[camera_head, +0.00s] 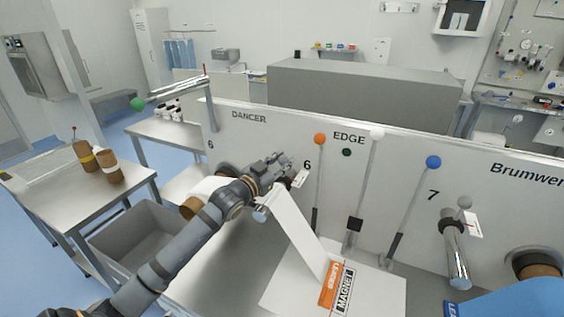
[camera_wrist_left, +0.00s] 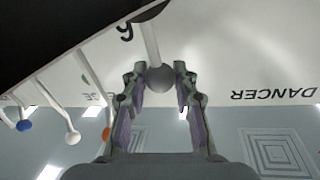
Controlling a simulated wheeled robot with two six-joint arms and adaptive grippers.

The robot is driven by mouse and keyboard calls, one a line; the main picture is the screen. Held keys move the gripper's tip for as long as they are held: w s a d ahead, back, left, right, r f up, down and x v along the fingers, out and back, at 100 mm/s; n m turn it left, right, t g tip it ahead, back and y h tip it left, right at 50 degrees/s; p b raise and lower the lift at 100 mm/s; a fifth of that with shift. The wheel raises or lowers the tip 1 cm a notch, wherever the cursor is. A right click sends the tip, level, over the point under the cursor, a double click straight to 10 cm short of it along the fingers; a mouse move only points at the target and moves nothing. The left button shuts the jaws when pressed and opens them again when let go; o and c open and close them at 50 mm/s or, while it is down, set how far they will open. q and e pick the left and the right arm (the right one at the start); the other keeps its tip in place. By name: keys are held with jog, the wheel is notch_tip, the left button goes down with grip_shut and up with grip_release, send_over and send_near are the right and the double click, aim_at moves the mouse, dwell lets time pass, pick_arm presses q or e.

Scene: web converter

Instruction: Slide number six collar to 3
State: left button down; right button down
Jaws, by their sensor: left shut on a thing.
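My left gripper (camera_head: 286,168) reaches in from the left to the white panel by the printed 6. In the left wrist view its two fingers stand on either side of a grey ball knob (camera_wrist_left: 160,79), and the gripper is shut on it. The knob sits on a light rod, near an upside-down 6 or 9. A small white scale card (camera_head: 300,178) shows just right of the fingers. The number six collar itself is hidden behind my gripper and arm in the head view, and I cannot read its position. My right gripper is not in view.
Below the gripper a white web (camera_head: 300,235) slopes down to a sheet with a MAGNET label. Orange (camera_head: 320,139), white (camera_head: 377,132) and blue (camera_head: 433,162) knobbed levers stand to the right. A similar grey knob (camera_head: 465,202) and collar are at 7. A grey bin (camera_head: 120,243) stands left.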

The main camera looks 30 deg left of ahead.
pick_arm(q)
jog(key=shift+w+f, duration=0.1)
jog(key=shift+f, duration=0.1)
jog(key=c, duration=1.4)
grip_release()
jog(key=o, duration=0.4)
jog(key=shift+w, duration=0.2)
jog(key=shift+r, duration=0.1)
jog(key=shift+s+r, duration=0.1)
jog(key=shift+r, duration=0.25)
notch_tip(320, 180, up, 9)
jog(key=shift+r, duration=0.1)
jog(key=shift+c, duration=0.2)
